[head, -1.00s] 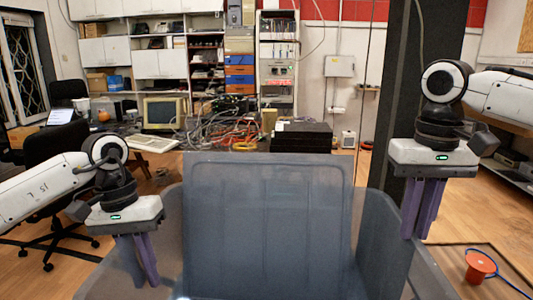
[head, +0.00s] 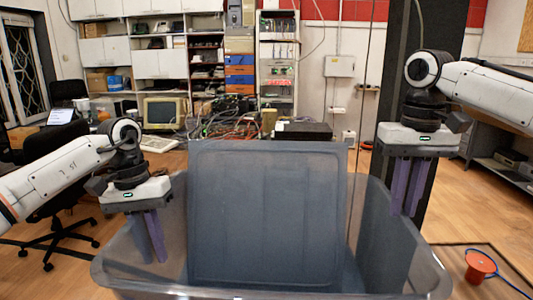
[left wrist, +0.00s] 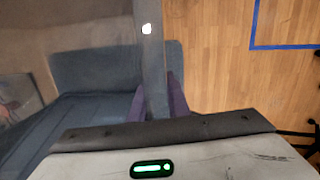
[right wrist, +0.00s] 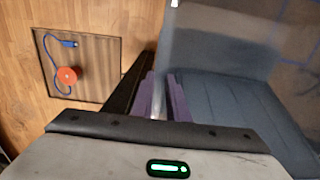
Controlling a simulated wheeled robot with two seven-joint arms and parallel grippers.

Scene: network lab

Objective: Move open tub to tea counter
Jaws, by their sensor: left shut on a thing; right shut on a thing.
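The open tub (head: 400,255) is a large grey-blue bin in front of me in the head view. A flat panel of the same colour (head: 267,215) stands up in its middle. My left gripper (head: 155,258) is shut on the tub's left wall, with its purple fingers on either side of the wall in the left wrist view (left wrist: 157,95). My right gripper (head: 402,212) is shut on the right wall; its fingers straddle that wall in the right wrist view (right wrist: 160,90). I see nothing loose inside the tub; the panel hides part of it.
Behind the tub is a cluttered table with a monitor (head: 160,113), cables and a black stack (head: 304,131). A dark pillar (head: 440,75) stands behind my right arm, a black chair (head: 57,165) at left. An orange spool (head: 479,266) lies on the floor at right.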

